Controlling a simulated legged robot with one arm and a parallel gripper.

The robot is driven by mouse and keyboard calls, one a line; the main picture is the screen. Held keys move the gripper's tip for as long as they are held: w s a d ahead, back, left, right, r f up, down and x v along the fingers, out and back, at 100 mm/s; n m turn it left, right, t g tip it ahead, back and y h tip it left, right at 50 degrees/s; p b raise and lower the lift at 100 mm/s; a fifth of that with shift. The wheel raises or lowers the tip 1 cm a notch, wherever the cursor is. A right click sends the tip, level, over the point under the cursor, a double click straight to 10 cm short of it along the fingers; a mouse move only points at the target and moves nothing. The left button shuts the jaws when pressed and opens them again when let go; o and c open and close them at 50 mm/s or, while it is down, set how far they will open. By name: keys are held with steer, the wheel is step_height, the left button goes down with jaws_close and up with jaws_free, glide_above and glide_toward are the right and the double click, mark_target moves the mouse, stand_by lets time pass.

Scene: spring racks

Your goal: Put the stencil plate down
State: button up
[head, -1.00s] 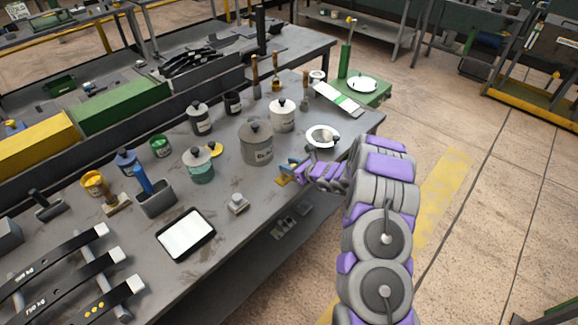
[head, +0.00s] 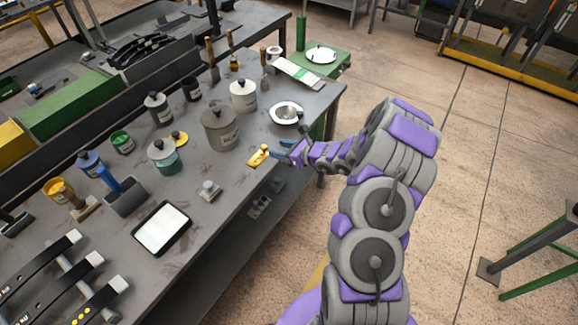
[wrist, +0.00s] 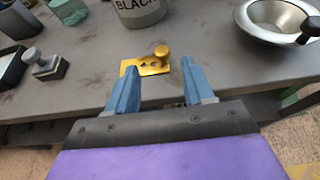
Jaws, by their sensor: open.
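The stencil plate (wrist: 147,66) is a small yellow plate with dark holes and a round knob at its right end. It lies flat on the grey workbench (head: 190,222) near the front edge; it also shows in the head view (head: 258,156). My gripper (wrist: 156,82) is open, its two blue fingers apart and empty. In the wrist view the fingertips are just in front of the plate, one on each side. In the head view my gripper (head: 279,150) is to the right of the plate at the bench edge.
A grey pot labelled BLACK (wrist: 140,10) stands behind the plate. A metal bowl (head: 286,113) is to the right, and a small stamp-like block (head: 209,190) and a white tablet-like tray (head: 162,228) are to the left. Bare bench surrounds the plate.

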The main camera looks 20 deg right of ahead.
steer(key=s+a+r+n+g+y, duration=0.2)
steer(key=s+a+r+n, duration=0.1)
steer(key=a+r+n, duration=0.3)
steer(key=s+a+r+n+g+y, duration=0.2)
steer(key=s+a+r+n+y, duration=0.15)
steer(key=a+r, duration=0.45)
steer(key=s+a+r+n+g+h, duration=0.1)
steer(key=s+a+r+n+g, duration=0.25)
steer(key=s, duration=0.35)
steer(key=s+a+r+n+g+h, duration=0.1)
steer(key=s+a+r+n+g, duration=0.3)
steer(key=s, duration=0.3)
steer(key=s+d+n+g+h, duration=0.15)
steer(key=s+n+h, duration=0.4)
steer(key=s, duration=0.85)
steer(key=s+d+r+n+h, duration=0.1)
steer(key=s+d+n+h, duration=0.4)
steer(key=s+d, duration=0.7)
steer(key=shift+d+n+h, duration=0.4)
steer(key=shift+n, duration=0.25)
